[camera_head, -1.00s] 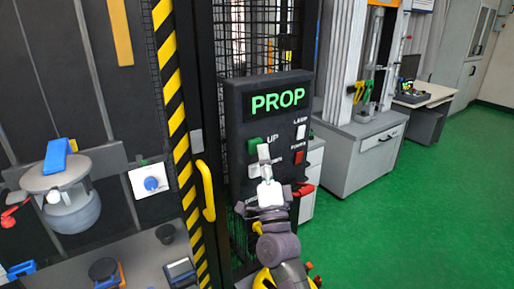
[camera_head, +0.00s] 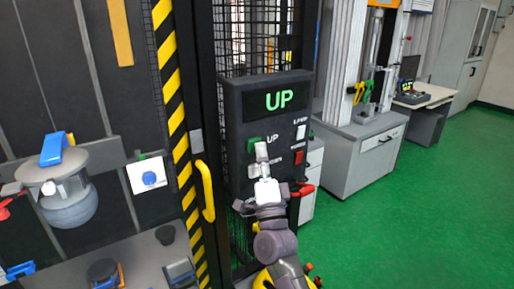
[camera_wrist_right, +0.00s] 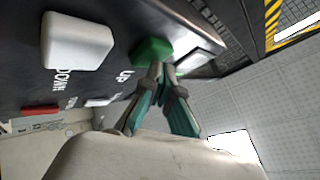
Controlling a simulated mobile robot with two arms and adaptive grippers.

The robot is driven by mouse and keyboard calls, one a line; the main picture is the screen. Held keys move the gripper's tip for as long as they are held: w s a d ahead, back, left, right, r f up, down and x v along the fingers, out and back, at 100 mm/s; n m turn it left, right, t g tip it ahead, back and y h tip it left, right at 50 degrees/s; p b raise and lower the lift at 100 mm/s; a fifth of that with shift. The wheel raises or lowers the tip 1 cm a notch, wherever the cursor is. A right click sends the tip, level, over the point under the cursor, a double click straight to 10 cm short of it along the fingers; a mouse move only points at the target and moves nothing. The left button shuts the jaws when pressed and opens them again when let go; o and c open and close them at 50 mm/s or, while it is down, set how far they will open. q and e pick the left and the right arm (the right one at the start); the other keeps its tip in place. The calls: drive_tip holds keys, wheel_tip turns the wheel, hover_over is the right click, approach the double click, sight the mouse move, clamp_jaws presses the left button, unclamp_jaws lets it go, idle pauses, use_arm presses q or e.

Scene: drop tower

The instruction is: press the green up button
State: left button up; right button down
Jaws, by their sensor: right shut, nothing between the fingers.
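The dark control box (camera_head: 236,105) carries a lit display (camera_head: 279,100) that reads "UP" in green. The green up button (camera_head: 253,144) sits on the box's left side beside the "UP" label. My right gripper (camera_head: 261,150) is shut and empty, with its fingertips at the lower right of the green button. In the right wrist view the fingertips (camera_wrist_right: 160,72) meet at the edge of the green button (camera_wrist_right: 152,50) and appear to touch it. The white down button (camera_wrist_right: 78,42) shows at the left there. My left gripper is not in view.
A white button (camera_head: 302,132) and a red button (camera_head: 300,157) sit on the box's right side. A yellow handle (camera_head: 205,190) and a striped post (camera_head: 175,110) stand to the left. Green floor (camera_head: 440,200) is open at the right.

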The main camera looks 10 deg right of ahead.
drive_tip(key=shift+s, duration=0.1)
drive_tip(key=shift+s+d+p, duration=0.3)
drive_tip(key=shift+s+p, duration=0.05)
drive_tip(key=shift+s, duration=0.45)
drive_tip(key=s, duration=0.1)
drive_tip(key=s+d+p, duration=0.1)
drive_tip(key=s, duration=0.2)
drive_tip(key=shift+s+d+p, duration=0.3)
drive_tip(key=shift+s+d, duration=0.05)
